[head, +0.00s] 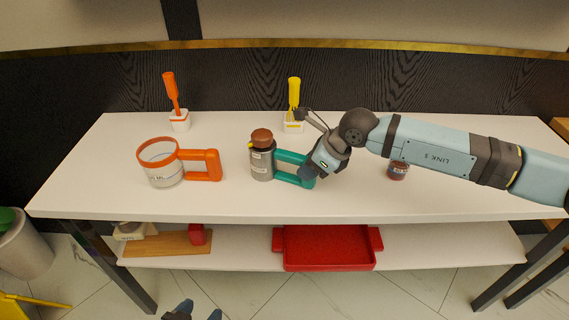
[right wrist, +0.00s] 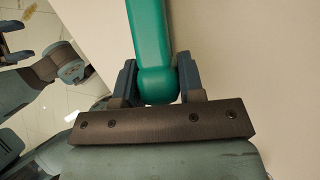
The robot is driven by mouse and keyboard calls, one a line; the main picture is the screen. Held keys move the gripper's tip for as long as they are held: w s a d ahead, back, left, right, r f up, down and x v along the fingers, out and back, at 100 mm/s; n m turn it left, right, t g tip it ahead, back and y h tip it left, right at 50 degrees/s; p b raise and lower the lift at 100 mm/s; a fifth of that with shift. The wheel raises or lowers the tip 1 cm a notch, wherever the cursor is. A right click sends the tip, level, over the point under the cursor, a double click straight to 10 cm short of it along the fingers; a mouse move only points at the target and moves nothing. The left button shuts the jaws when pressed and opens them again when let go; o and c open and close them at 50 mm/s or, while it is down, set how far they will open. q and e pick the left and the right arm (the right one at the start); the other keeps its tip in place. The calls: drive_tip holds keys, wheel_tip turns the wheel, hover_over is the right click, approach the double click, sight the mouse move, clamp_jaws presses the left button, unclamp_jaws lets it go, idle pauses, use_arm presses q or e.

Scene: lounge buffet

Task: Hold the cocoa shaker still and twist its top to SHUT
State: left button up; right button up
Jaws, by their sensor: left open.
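The cocoa shaker (head: 262,165) stands upright on the white table, with a grey body, a pale label, a brown domed top (head: 262,138) and a teal handle pointing right. My right gripper (head: 309,171) is at the handle's outer end. In the right wrist view the teal handle (right wrist: 151,40) lies between both fingers (right wrist: 157,82), which press close on its two sides. My left gripper (head: 200,310) shows only as dark blue fingertips at the bottom edge, spread apart and empty, below and in front of the table. Any marking for the top's setting is too small to read.
An orange-handled clear cup (head: 163,174) stands left of the shaker. Orange (head: 179,122) and yellow (head: 293,124) brush-like tools stand in white holders behind. A small dark red jar (head: 398,171) is under my right arm. The lower shelf holds a red tray (head: 328,266) and a wooden board (head: 165,244).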

clamp_jaws()
drive_tip(key=shift+s+f, duration=0.1)
drive_tip(key=shift+f, duration=0.15)
idle(0.9)
